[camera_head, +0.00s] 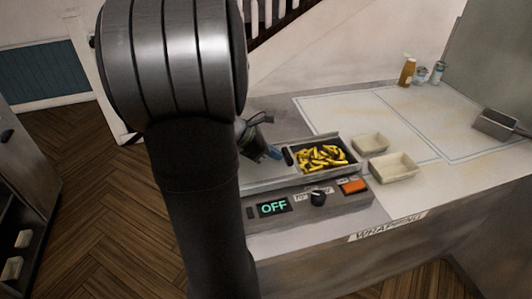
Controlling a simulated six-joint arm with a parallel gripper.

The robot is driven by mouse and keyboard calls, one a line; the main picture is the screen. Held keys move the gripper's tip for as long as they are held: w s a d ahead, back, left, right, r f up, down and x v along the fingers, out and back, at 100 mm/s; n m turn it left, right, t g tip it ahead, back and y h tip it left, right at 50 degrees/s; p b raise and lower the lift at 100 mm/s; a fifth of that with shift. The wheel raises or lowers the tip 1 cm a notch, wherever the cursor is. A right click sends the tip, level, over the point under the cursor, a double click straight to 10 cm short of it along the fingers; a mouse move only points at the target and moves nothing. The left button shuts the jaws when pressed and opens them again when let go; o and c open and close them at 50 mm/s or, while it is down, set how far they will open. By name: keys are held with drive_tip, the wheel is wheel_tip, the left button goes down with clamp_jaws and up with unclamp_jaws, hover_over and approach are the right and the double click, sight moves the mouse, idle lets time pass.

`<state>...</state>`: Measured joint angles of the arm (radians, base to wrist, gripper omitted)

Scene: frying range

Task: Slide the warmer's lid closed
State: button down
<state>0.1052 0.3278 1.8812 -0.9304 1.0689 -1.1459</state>
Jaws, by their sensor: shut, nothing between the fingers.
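The warmer (345,201) is a grey unit on the counter, with a green OFF display (274,206), a black knob (318,198) and an orange button (354,186) on its front. Its open well holds yellow fries (323,158). The flat grey lid (258,176) lies to the left of the well, partly hidden by my arm. A dark handle (287,156) stands near the lid's right end. My gripper (275,153) is shut and empty just left of the handle; I cannot tell whether it touches it.
Two cream trays (370,144) (393,167) sit right of the warmer. Sauce bottles (407,72) stand at the back, and a metal container (495,124) is at the far right. The marked counter between them is clear. My arm blocks the left-centre view.

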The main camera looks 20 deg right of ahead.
idle(0.3)
drive_tip(key=d, duration=1.8)
drive_tip(key=shift+d, duration=0.4)
drive_tip(key=shift+r, duration=0.1)
drive_tip(key=a, duration=0.5)
drive_tip(key=shift+w+r, duration=0.1)
drive_tip(key=shift+r, duration=0.15)
drive_tip(key=v, duration=0.9)
drive_tip(key=shift+a, duration=0.1)
